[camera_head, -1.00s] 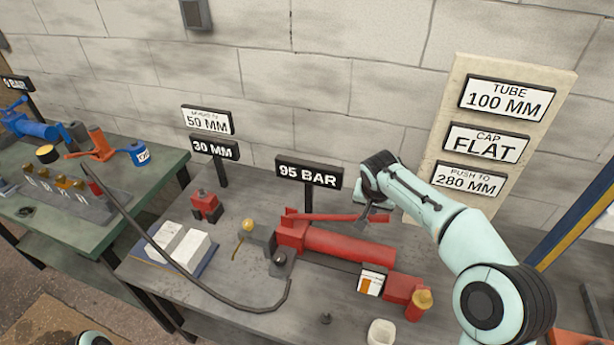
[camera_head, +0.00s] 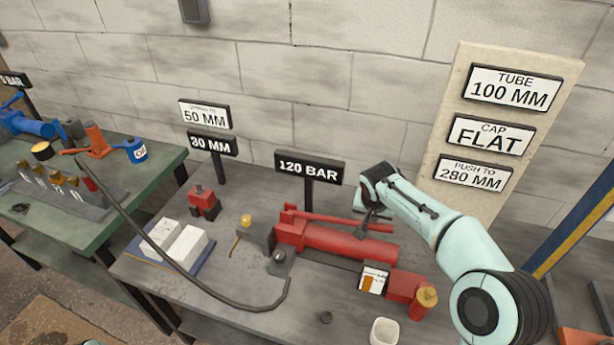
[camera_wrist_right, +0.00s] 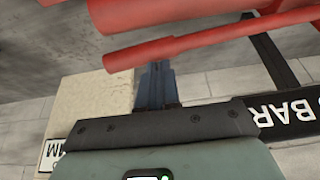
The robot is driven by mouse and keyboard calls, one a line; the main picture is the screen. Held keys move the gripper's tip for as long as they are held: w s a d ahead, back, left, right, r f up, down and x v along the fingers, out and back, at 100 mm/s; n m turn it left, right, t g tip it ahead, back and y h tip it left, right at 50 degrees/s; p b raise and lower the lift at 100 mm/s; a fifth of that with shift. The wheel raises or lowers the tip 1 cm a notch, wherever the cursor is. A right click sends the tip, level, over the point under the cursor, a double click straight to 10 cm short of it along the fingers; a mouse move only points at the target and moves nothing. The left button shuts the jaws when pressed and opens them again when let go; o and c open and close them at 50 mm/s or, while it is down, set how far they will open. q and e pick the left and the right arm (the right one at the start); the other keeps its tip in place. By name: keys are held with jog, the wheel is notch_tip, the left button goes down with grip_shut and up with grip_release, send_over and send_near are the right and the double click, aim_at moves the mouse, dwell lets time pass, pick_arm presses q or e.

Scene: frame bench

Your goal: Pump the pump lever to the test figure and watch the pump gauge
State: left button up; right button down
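The red pump (camera_head: 345,243) lies on the grey bench, with its long thin red pump lever (camera_head: 335,218) along its top. The lever's right end sits low, close to the pump body. The pump gauge sign (camera_head: 309,167) behind it reads 120 BAR. My right gripper (camera_head: 364,228) points down at the lever's right part. In the right wrist view the fingers (camera_wrist_right: 156,82) look closed together, their tips at the lever (camera_wrist_right: 185,45), which crosses in front of them; it is not visibly between them. My left gripper is out of view.
A black hose (camera_head: 190,280) runs from the pump's left to the green bench (camera_head: 100,225). White blocks (camera_head: 180,243), a red tool (camera_head: 204,203), a yellow-topped bottle (camera_head: 424,302) and a white cup (camera_head: 384,331) stand around the pump. A sign board (camera_head: 450,130) is behind.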

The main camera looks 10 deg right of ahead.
notch_tip(320, 180, down, 3)
jog(key=shift+a+r+b, duration=0.1)
jog(key=shift+b, duration=0.75)
notch_tip(320, 180, up, 8)
jog(key=p, duration=0.6)
jog(key=shift+w+r, duration=0.1)
jog(key=shift+r, duration=0.05)
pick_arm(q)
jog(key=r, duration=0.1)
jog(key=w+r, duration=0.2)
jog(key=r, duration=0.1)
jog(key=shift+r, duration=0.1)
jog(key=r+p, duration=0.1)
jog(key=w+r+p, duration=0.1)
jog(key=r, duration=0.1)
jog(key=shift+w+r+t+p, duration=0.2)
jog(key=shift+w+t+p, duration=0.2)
pick_arm(e)
notch_tip(320, 180, up, 5)
jog(key=shift+f, duration=0.1)
